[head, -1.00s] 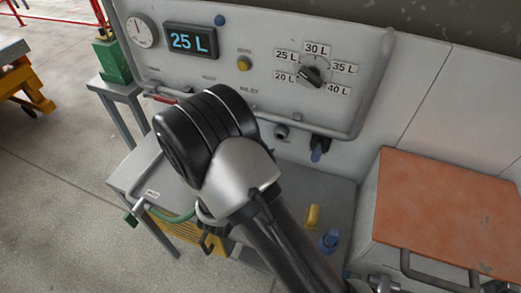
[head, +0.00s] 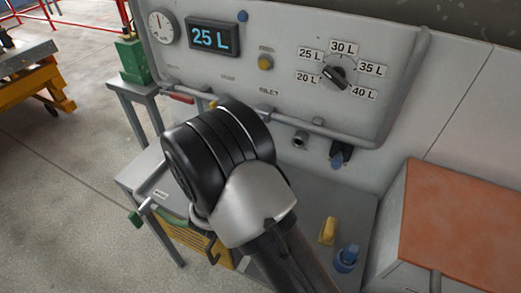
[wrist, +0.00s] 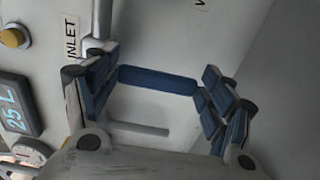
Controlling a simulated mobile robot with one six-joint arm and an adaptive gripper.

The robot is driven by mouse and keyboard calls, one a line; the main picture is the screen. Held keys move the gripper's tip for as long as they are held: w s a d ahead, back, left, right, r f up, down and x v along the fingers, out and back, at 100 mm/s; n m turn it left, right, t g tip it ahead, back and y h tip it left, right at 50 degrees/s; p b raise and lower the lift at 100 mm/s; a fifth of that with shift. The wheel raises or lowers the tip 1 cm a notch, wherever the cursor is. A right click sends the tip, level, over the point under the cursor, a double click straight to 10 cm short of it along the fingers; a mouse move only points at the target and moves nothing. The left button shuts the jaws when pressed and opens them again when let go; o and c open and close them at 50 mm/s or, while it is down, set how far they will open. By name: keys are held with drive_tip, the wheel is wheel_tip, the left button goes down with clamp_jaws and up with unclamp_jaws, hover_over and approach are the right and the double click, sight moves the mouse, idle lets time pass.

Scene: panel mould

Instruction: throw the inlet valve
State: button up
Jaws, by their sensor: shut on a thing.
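The INLET label (head: 268,91) is on the grey panel, and it also shows in the wrist view (wrist: 71,39). My gripper (wrist: 157,95) is in front of the panel beside this label. In the wrist view its blue-padded fingers stand apart at either side of a blue bar (wrist: 157,80), which spans between them. The bar looks like the inlet valve's lever, and my gripper is shut on it. In the head view my black and silver wrist hides the fingers and most of the valve. The display (head: 213,38) reads 25 L.
A selector knob (head: 339,76) with litre labels and a round gauge (head: 163,27) are on the panel. Yellow (head: 327,230) and blue (head: 347,257) items stand on the grey table below. An orange-topped box (head: 460,220) is at the right. Open floor lies left.

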drive_tip(key=shift+a, duration=0.15)
idle(0.3)
drive_tip(key=o, duration=1.5)
drive_tip(key=shift+o, duration=0.2)
drive_tip(key=v, duration=1.2)
